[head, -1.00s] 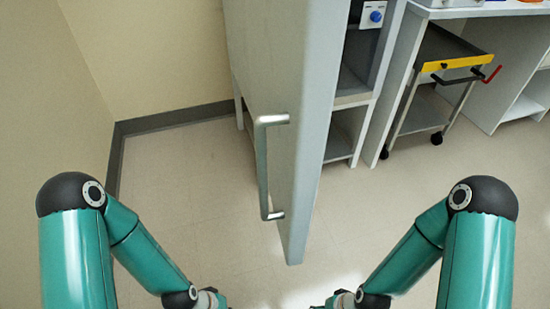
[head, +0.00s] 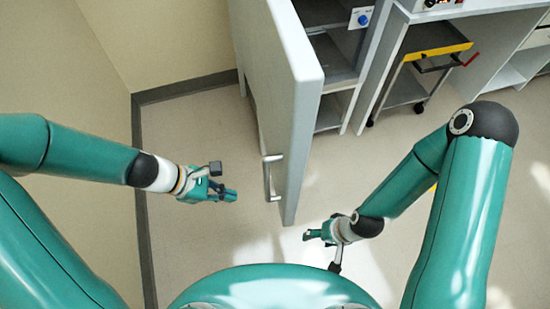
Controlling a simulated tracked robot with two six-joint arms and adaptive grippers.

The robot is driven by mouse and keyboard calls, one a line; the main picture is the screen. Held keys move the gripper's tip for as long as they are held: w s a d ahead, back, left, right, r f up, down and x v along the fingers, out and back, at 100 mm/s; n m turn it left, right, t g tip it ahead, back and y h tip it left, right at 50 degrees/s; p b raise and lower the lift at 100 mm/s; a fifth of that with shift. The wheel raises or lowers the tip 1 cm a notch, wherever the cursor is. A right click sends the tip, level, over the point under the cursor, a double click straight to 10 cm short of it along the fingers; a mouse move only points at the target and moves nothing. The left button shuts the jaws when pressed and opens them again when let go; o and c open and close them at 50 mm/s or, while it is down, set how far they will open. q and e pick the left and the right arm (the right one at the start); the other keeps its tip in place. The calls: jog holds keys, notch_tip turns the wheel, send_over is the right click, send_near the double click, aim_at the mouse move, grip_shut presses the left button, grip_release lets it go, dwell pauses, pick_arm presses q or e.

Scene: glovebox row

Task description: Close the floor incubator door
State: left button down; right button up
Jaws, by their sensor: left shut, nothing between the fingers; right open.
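The floor incubator door (head: 296,110) is a tall light grey panel standing wide open, its edge turned toward me. Its silver bar handle (head: 267,180) is on the door's left face, near the lower end in the picture. Behind and right of the door, the incubator's open inside with shelves (head: 336,68) shows. My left gripper (head: 230,195) is shut and empty, a little left of the handle and apart from it. My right gripper (head: 308,235) is open and empty, right of the door's near lower corner; it does not appear to touch the door.
A blue knob (head: 363,19) sits on the incubator's front. A cart with a yellow edge (head: 436,50) stands under the bench to the right. Beige walls with a dark skirting (head: 185,88) close off the left. The floor around the door is clear.

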pick_arm(q)
notch_tip(320, 180, up, 6)
jog(key=w+n+p, duration=0.1)
jog(key=p, duration=0.1)
jog(key=b, duration=0.3)
send_near(285, 185)
jog(key=shift+n+t+h, duration=0.3)
jog(key=shift+h, duration=0.1)
jog(key=x, duration=0.5)
jog(key=shift+s+f, duration=0.2)
jog(key=shift+f, duration=0.45)
jog(key=shift+w+d, duration=0.1)
jog(key=shift+d, duration=0.05)
pick_arm(e)
jog(key=shift+r, duration=0.35)
